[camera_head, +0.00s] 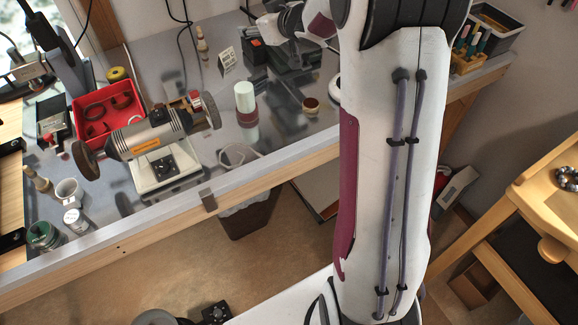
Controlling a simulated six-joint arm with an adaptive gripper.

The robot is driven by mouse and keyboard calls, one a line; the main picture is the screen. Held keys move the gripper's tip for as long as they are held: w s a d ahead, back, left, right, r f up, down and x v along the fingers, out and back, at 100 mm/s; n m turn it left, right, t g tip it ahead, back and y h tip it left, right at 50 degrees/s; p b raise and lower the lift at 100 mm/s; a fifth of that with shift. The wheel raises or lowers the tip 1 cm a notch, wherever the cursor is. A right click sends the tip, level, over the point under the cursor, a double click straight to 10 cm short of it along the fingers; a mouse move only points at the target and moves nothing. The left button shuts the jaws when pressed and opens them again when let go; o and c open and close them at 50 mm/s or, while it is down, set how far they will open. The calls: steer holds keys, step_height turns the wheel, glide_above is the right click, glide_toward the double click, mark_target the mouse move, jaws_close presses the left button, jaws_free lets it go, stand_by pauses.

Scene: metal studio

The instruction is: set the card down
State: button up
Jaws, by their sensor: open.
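A small white card (226,60) with dark marks stands tilted on the grey metal bench top, toward the back. It looks propped or folded, and nothing is seen touching it. The wrist part of my arm shows at the top, to the right of the card and apart from it. I cannot make out the fingers of my gripper there; they are hidden or outside the picture.
The bench (300,150) carries a polishing motor (150,135), a red tray (105,112), a white-capped jar (246,104), a small round pot (310,104) and dark equipment (290,60) under my wrist. Some bare bench lies around the card.

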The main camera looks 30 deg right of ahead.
steer(key=s+a+r+m+g+h, duration=0.15)
steer(key=s+r, duration=0.25)
steer(key=s, duration=0.4)
steer(key=s+a+r+m+g+h, duration=0.1)
steer(key=s+r+m+h, duration=0.2)
steer(key=s, duration=0.5)
steer(key=s+a+f+g+y, duration=0.1)
steer(key=s+a, duration=0.3)
steer(key=s, duration=0.5)
steer(key=s+a+f+n+g+y, duration=0.1)
steer(key=s+a+f+g, duration=0.1)
steer(key=s, duration=0.7)
steer(key=s+a+f+n+g+y, duration=0.1)
steer(key=s+a+f, duration=0.1)
steer(key=s+a, duration=0.5)
steer(key=s, duration=0.3)
steer(key=shift+f+g+y, duration=0.35)
steer(key=shift+f, duration=0.05)
